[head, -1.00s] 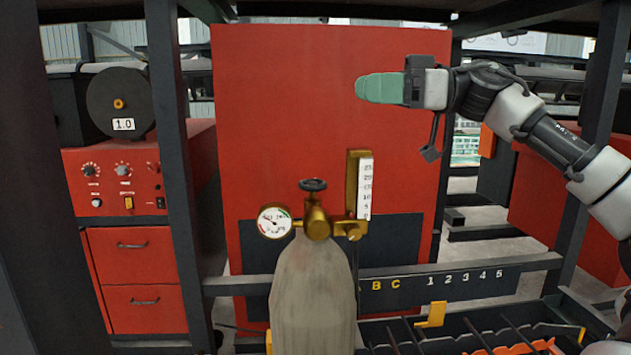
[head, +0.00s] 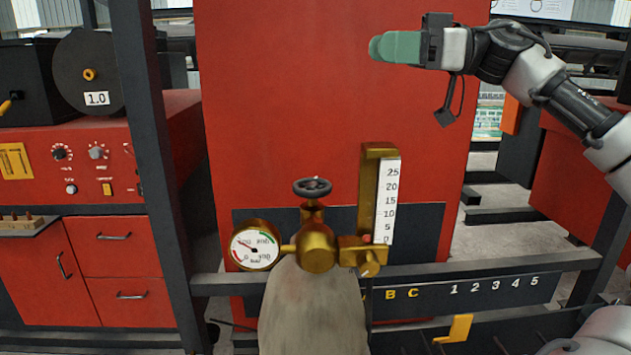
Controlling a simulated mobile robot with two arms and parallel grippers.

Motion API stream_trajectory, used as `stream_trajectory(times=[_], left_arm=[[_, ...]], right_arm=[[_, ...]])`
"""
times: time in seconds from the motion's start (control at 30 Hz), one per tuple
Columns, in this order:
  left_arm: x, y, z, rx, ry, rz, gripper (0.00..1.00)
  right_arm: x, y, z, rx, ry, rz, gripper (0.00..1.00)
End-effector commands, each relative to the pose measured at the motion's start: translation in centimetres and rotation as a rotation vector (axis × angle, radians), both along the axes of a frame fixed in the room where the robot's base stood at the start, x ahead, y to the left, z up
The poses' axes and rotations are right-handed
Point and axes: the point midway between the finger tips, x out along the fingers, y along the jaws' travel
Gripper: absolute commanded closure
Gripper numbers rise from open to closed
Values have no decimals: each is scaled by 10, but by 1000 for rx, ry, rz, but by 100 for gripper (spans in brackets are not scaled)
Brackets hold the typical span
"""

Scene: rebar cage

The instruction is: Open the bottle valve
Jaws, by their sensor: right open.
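The grey gas bottle (head: 313,310) stands upright at the lower middle of the head view, its bottom cut off by the frame. On top sits a brass regulator body (head: 316,247) with a dark round valve handwheel (head: 312,187) above it. A round pressure gauge (head: 254,248) is on its left and a flowmeter with a white scale (head: 386,200) on its right. My right gripper (head: 385,47) is above and to the right of the handwheel, apart from it, with green fingers pointing left. It holds nothing that I can see. My left gripper is not in view.
A large red panel (head: 270,90) stands behind the bottle. A dark rail marked with letters and numbers (head: 480,292) crosses right of the bottle. A dark upright post (head: 160,160) and a red welder cabinet (head: 90,160) are at left.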

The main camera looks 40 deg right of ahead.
Motion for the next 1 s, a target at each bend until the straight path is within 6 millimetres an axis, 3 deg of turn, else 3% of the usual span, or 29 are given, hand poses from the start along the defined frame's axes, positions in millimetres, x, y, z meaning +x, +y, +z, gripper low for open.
stream_trajectory(times=[0.4, 0.63, 0.77, 1.0], left_arm=[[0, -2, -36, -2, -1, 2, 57], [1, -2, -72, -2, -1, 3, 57], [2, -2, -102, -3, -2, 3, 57], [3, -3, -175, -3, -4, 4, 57]], right_arm=[[0, 0, -36, 0, 0, 0, 4], [0, 0, -72, 1, 1, 0, 4], [0, 0, -103, 1, 1, 0, 4], [0, 0, -175, 0, 0, 0, 4]])
